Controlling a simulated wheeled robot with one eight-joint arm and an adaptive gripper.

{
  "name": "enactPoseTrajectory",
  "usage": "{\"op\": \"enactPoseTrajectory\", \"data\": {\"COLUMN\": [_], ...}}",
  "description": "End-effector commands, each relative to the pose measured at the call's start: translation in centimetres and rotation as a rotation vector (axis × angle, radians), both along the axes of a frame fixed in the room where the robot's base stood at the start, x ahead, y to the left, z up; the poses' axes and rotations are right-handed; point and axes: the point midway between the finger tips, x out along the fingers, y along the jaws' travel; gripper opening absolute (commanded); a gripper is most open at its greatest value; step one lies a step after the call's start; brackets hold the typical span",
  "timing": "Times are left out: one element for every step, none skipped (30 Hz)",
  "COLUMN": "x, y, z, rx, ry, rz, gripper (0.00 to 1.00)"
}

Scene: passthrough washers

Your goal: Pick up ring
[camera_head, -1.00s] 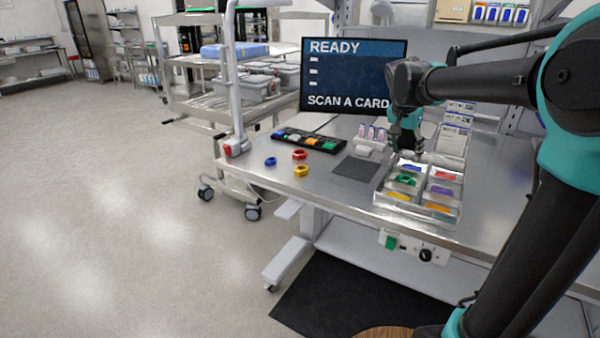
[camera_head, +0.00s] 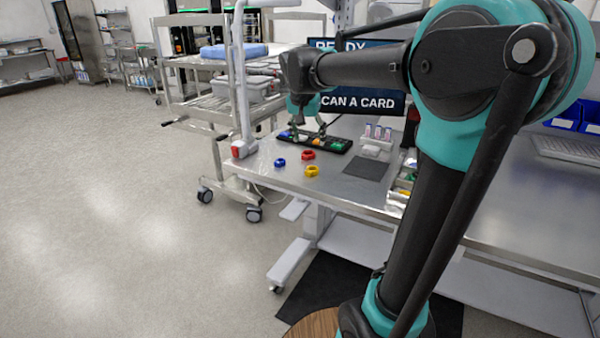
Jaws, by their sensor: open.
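Three rings lie on the left part of the steel table: a blue ring (camera_head: 280,162), a red ring (camera_head: 308,155) and a yellow ring (camera_head: 312,171). My gripper (camera_head: 309,132) is open and points down, just behind the red ring in the picture. It appears over the left half of a black strip (camera_head: 342,149) with coloured pieces, and partly covers it. No ring is between its fingers. Its exact height above the table cannot be told.
A dark square mat (camera_head: 367,167) and a small white card holder (camera_head: 374,139) lie right of the rings. A screen (camera_head: 362,103) stands behind. My arm hides most of the bin tray. A wheeled cart (camera_head: 215,90) stands left of the table.

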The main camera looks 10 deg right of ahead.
Motion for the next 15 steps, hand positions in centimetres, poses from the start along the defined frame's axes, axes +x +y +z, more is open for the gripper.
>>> {"op": "enactPoseTrajectory", "data": {"x": [0.4, 0.7, 0.9, 1.1, 1.4, 1.6, 1.8, 2.0, 2.3, 2.5, 2.6, 2.9, 3.0, 3.1, 3.2], "y": [-0.2, -0.3, -0.5, -0.6, -0.7, -0.8, -0.9, -1.0, -1.1, -1.2, -1.3, -1.4, -1.4, -1.5, -1.5], "z": [-1.0, -1.6, -2.3, -2.9, -3.4, -4.1, -4.7, -5.2, -6.0, -6.4, -6.9, -7.5, -7.8, -8.1, -8.5], "rx": [0.000, 0.000, 0.000, 0.000, 0.000, 0.000, 0.000, 0.000, 0.001, 0.001, 0.000, 0.000, 0.000, 0.000, 0.000], "ry": [0.000, 0.000, 0.000, 0.000, 0.000, 0.000, 0.000, 0.000, 0.000, 0.000, 0.000, 0.000, 0.000, 0.000, 0.000], "rz": [-0.001, -0.001, -0.001, -0.001, -0.001, -0.001, -0.001, -0.001, -0.002, -0.002, -0.001, -0.001, -0.001, -0.001, -0.001], "gripper": [0.62, 0.62, 0.62, 0.62, 0.62, 0.62, 0.62, 0.62, 0.62, 0.62, 0.62, 0.62, 0.62, 0.62, 0.62]}}
